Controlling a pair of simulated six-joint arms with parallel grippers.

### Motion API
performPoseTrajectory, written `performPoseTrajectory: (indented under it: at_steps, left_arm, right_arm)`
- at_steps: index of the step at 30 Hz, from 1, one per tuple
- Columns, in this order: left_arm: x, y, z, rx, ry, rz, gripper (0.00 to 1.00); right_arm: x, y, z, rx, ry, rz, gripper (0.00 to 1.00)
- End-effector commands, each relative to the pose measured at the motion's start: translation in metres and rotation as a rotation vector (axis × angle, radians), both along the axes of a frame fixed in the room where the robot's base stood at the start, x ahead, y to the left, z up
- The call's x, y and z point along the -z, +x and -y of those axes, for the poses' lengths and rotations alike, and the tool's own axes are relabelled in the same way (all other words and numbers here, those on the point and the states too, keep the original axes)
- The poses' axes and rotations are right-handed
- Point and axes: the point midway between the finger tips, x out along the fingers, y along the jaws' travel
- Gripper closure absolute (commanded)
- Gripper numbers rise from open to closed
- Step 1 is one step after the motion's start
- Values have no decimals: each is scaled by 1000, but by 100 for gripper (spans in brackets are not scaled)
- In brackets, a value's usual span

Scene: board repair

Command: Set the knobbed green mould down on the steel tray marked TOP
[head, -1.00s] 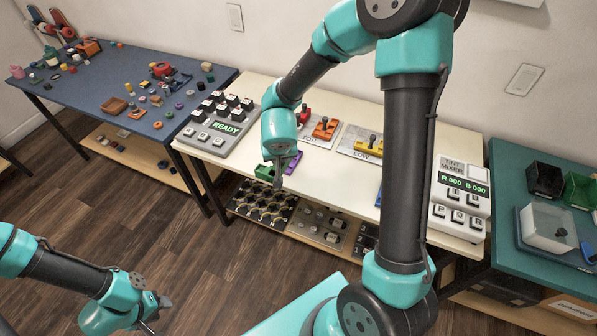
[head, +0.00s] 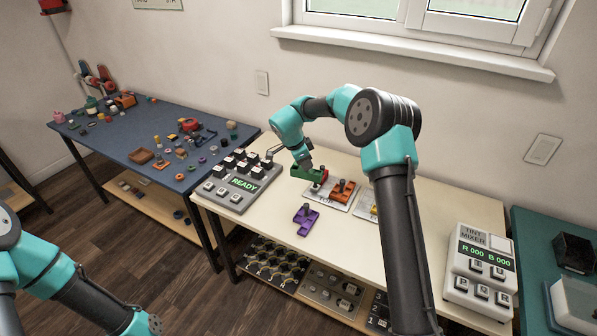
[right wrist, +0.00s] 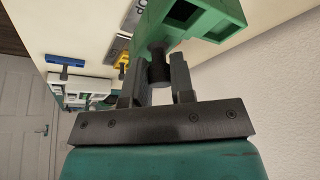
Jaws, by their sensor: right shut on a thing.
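The green mould (head: 306,173) is held by its dark knob in my right gripper (head: 309,165). An orange mould (head: 343,189) sits on the tray's right part. In the right wrist view the fingers (right wrist: 160,85) are closed around the knob (right wrist: 158,68), with the green body (right wrist: 200,14) beyond. My left arm shows at lower left; its fingertips are out of frame.
A purple mould (head: 304,217) lies on the cream table in front of the tray. The READY key panel (head: 240,184) stands to the left. A second tray with a yellow mould (head: 374,209) is on the right, partly behind my arm.

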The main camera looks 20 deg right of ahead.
Motion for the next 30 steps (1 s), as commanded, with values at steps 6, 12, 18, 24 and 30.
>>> performPoseTrajectory:
  at_steps: [6,12,18,24,30]
  left_arm:
    - [0,0,0,0,0,0,57]
    - [0,0,0,0,0,0,57]
    - [0,0,0,0,0,0,57]
    - [0,0,0,0,0,0,57]
    - [0,0,0,0,0,0,57]
  right_arm:
    - [6,17,32,406,0,1,100]
    - [10,26,59,783,0,-1,100]
    - [12,30,86,1177,0,0,100]
    - [13,30,108,1514,1,-1,100]
    - [12,29,118,1686,0,0,100]
